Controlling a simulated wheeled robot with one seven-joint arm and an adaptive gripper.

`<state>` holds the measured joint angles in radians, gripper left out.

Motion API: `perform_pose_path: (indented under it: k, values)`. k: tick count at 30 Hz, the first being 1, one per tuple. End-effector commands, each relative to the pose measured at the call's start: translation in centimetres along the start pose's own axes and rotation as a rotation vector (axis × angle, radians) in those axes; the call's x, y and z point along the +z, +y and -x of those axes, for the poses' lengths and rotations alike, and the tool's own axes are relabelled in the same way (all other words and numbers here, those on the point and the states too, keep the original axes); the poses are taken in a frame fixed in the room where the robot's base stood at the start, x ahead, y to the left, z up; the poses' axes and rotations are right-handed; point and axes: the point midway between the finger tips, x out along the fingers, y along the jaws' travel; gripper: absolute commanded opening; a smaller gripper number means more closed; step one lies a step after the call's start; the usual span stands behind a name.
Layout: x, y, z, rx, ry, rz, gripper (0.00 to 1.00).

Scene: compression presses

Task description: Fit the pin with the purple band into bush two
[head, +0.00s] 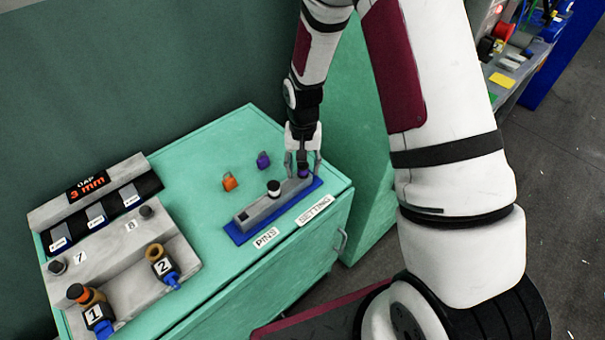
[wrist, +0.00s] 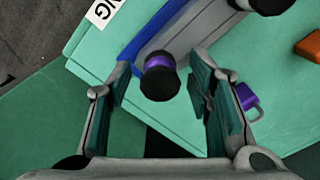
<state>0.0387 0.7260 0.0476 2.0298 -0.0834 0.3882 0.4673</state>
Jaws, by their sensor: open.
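The pin with the purple band (wrist: 159,78) stands in the grey pin block at its right end; in the head view its purple band (head: 304,173) shows below my gripper. My gripper (head: 303,163) is open above and around this pin, its fingers pointing down. In the wrist view the fingers of my gripper (wrist: 163,88) stand apart on both sides of the pin, with gaps visible. Bush two (head: 154,251) is a brown ring with a blue fitting, beside the label 2 on the grey fixture at the left; its opening looks empty.
The pin block (head: 250,214) sits on a blue base (head: 236,236) and holds another, white-banded pin (head: 273,187). An orange tag (head: 230,182) and a purple tag (head: 263,160) lie behind it on the green bench. Bush one (head: 92,297) holds an orange-banded pin (head: 76,291).

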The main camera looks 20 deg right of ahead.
Motion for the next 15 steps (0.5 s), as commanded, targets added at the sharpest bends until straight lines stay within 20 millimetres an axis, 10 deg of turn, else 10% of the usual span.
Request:
perform_pose_path:
  k: [5, 12, 15]
  values:
    - [0.01, 0.0, 0.01, 0.0, 0.0, 0.0, 0.47]
    - [0.0, -0.02, 0.03, 0.0, 0.0, 0.0, 0.0]
    - [-0.02, -0.03, 0.05, 0.0, 0.001, 0.0, 0.0]
